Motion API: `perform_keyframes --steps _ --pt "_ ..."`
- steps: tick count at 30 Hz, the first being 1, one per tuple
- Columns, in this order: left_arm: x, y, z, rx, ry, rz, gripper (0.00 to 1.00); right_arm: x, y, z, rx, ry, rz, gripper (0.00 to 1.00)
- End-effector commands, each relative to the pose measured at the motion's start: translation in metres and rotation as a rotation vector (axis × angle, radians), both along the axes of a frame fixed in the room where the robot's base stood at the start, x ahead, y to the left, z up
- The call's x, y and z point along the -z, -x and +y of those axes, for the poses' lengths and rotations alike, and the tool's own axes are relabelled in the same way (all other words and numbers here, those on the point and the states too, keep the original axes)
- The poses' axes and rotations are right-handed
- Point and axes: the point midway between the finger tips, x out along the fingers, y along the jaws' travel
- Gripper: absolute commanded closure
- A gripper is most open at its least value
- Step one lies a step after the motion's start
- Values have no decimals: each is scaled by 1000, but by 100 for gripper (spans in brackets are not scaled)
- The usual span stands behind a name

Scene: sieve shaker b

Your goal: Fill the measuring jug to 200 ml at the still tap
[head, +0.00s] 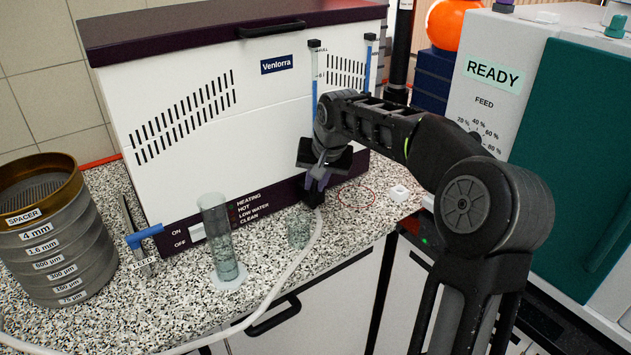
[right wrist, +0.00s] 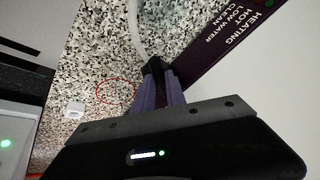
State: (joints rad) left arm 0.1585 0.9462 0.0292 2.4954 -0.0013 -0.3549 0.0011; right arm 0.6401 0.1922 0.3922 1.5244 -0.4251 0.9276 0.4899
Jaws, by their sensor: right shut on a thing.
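The still (head: 215,140) is a white box with a dark purple lid and base strip, labelled Venlorra. My right gripper (head: 316,186) is at the strip's right part, its purple fingers shut on a small black part, likely the tap (head: 313,196). In the right wrist view the fingers (right wrist: 160,85) close around this dark part (right wrist: 154,66); its shape is mostly hidden. A small clear vessel, likely the measuring jug (head: 299,230), stands on the worktop just left of the pale hose (head: 303,255). Its water level cannot be read. My left gripper is not in view.
A tall clear cylinder (head: 215,235) stands left of the jug. A sieve stack (head: 55,235) is at far left, near a blue-handled tool (head: 143,236). A red ring (head: 356,196) and small white block (head: 398,192) lie on the right worktop. A READY machine (head: 495,85) stands right.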

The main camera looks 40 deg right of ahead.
Motion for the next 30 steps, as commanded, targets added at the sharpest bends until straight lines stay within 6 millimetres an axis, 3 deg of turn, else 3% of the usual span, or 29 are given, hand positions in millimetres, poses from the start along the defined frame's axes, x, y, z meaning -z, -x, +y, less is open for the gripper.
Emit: perform_keyframes --steps 11,30 --pt "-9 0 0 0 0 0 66 -2 2 -5 -116 0 -1 100" --pt "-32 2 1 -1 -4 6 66 -2 4 -21 -553 0 -1 100"
